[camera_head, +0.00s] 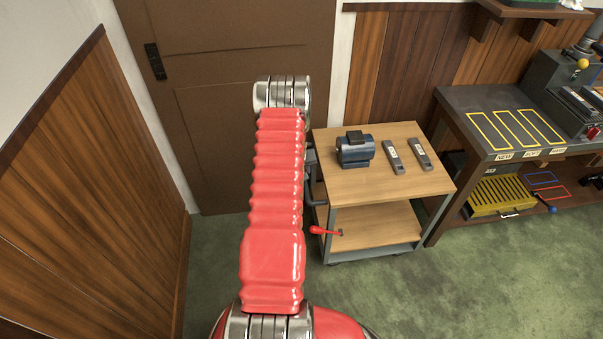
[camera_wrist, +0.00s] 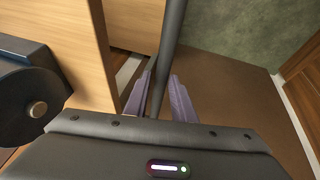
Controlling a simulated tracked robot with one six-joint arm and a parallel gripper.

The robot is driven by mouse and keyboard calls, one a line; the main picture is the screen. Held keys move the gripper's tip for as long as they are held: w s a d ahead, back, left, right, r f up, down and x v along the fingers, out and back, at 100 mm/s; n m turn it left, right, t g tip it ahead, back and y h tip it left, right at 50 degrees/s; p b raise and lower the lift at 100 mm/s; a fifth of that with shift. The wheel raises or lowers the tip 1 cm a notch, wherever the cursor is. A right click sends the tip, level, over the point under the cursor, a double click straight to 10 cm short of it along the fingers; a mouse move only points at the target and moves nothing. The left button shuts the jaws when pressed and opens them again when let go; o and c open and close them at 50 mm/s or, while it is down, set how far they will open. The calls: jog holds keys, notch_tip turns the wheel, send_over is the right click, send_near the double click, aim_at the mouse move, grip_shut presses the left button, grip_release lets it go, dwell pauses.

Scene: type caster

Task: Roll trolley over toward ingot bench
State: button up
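The trolley (camera_head: 378,183) is a two-shelf cart with pale wooden decks and a blue-grey frame. It stands by the door, with its right side near the ingot bench (camera_head: 470,107). Its dark handle (camera_head: 316,203) is on the left side, partly hidden by my red arm. In the wrist view, the handle bar (camera_wrist: 172,40) runs between the two purple fingers of my gripper (camera_wrist: 160,78). The fingers sit close on either side of the bar and look shut on it. My gripper is mostly hidden behind my arm in the head view.
A dark blue motor-like unit (camera_head: 355,150) and two grey bars (camera_head: 393,157) lie on the trolley's top. A red-knobbed lever (camera_head: 318,230) sits low on its left side. Wooden panelling (camera_head: 80,200) bounds the left. Green floor (camera_head: 470,290) is clear in front.

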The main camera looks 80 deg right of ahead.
jog(key=shift+o, duration=1.4)
jog(key=shift+a+f, duration=0.15)
jog(key=shift+f, duration=0.05)
jog(key=shift+r, duration=0.1)
jog(key=v, duration=1.3)
jog(key=shift+a+r, duration=0.15)
jog(key=shift+r, duration=0.1)
jog(key=shift+f, duration=0.15)
jog(key=x, duration=1)
